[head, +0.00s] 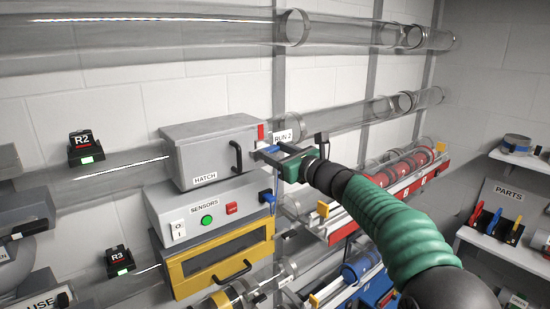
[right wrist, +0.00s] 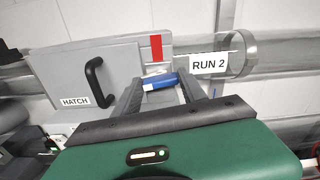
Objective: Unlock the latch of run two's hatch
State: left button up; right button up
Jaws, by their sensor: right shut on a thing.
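Run two's hatch is a grey box (head: 205,150) with a black handle and a HATCH label, closed in the head view; its grey front (right wrist: 85,75) fills the left of the right wrist view. Its latch has a blue lever (head: 270,149), lying roughly level at the hatch's right edge below a red mark. The lever (right wrist: 160,81) also shows between the fingers in the right wrist view. My right gripper (head: 272,152) is shut on the lever, reaching in from the right. The fingers hide part of the latch. My left gripper is not in view.
A RUN 2 label (head: 283,136) sits beside the latch on the clear tube (head: 340,117). Below the hatch are a SENSORS box (head: 225,205) and a yellow-framed box (head: 218,262). Racks of red canisters (head: 407,165) stand right, partly behind my arm. A PARTS shelf (head: 510,250) is far right.

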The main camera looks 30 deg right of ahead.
jog(key=shift+a+f+n+b, duration=0.1)
jog(key=shift+f+n+b, duration=0.15)
jog(key=shift+n+b, duration=2.3)
jog(key=shift+a+f+n+b, duration=0.1)
jog(key=shift+f+n+b, duration=0.1)
jog(key=shift+n+b, duration=2.35)
jog(key=shift+f+n+b, duration=0.25)
jog(key=shift+n+b, duration=1.75)
jog(key=shift+n, duration=1.1)
jog(key=o, duration=1.4)
jog(key=shift+r, duration=0.15)
jog(key=shift+c, duration=0.2)
jog(key=shift+r, duration=0.1)
